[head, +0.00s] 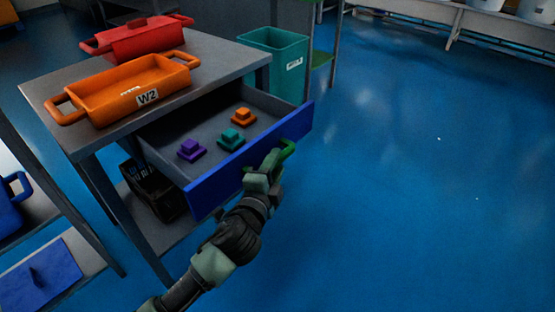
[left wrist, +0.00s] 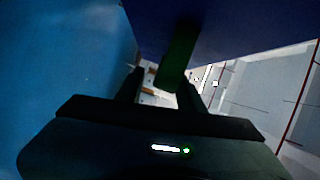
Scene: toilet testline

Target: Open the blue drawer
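The blue drawer (head: 250,163) under the grey table is pulled well out, its inside showing. Its blue front also fills the top of the left wrist view (left wrist: 230,25). A green handle (head: 286,151) sits on the outer face of the front, towards its right end. My left gripper (head: 268,168) is at this handle. In the left wrist view the handle (left wrist: 178,55) reaches down between my two spread fingers (left wrist: 160,90), with a gap showing beside it. Whether a finger touches it is unclear. My right gripper is not in view.
The drawer holds purple (head: 191,150), teal (head: 231,139) and orange (head: 243,117) pieces. An orange tray (head: 130,90) marked W2 and a red container (head: 137,38) stand on the table (head: 215,60). A teal bin (head: 285,65) is behind. The blue floor (head: 420,190) at right is clear.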

